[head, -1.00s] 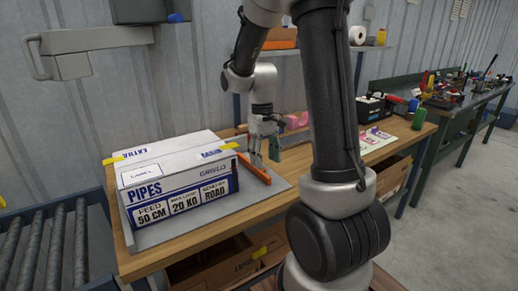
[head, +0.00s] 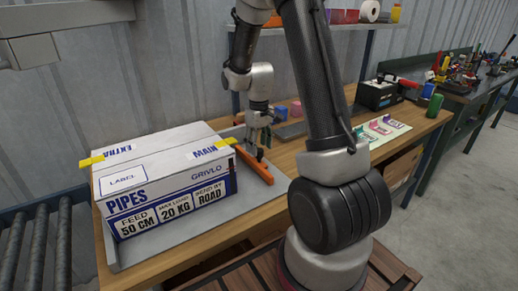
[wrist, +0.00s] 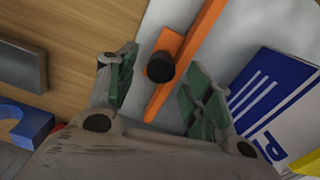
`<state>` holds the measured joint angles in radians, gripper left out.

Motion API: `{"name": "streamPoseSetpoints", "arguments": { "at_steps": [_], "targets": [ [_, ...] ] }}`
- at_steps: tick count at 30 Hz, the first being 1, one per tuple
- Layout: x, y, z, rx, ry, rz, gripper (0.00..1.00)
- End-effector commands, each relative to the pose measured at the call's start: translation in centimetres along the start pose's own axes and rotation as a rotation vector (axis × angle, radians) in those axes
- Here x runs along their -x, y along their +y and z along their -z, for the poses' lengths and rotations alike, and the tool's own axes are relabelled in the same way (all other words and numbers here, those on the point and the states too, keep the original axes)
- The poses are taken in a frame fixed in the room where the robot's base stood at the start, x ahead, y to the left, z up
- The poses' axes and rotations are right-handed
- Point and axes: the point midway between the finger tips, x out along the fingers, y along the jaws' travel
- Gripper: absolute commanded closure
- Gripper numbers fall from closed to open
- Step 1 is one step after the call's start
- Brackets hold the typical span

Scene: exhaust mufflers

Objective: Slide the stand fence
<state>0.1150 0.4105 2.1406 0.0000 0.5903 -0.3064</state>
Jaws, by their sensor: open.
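The stand fence is an orange bar (head: 254,166) on a grey plate (head: 268,198), along the right side of the PIPES box (head: 165,184). It has a black knob (wrist: 160,67) on an orange side tab in the wrist view. My gripper (head: 260,144) points down over the fence. In the wrist view my gripper (wrist: 160,76) is open, with its green-padded fingers on either side of the knob. The knob appears between them without visible finger contact. The fence's far end is partly hidden by my gripper in the head view.
The box stands close to the fence's left side. Pink and blue items (head: 280,113) and a dark flat block (head: 291,130) lie behind my gripper on the wooden bench (head: 240,218). A roller conveyor (head: 50,245) is at left.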

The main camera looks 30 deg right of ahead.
Motion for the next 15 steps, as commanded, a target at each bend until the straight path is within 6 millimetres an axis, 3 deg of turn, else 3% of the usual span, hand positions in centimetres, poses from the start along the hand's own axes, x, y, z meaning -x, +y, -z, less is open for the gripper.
{"name": "streamPoseSetpoints", "arguments": {
  "at_steps": [5, 13, 15],
  "targets": [
    [-1.7, 0.0, -0.1, 0.000, -0.002, 0.001, 0.49],
    [-1.9, 0.0, 0.0, 0.000, 0.000, 0.000, 0.49],
    [-1.9, 0.0, 0.0, 0.000, 0.000, 0.000, 0.58]
  ]
}}
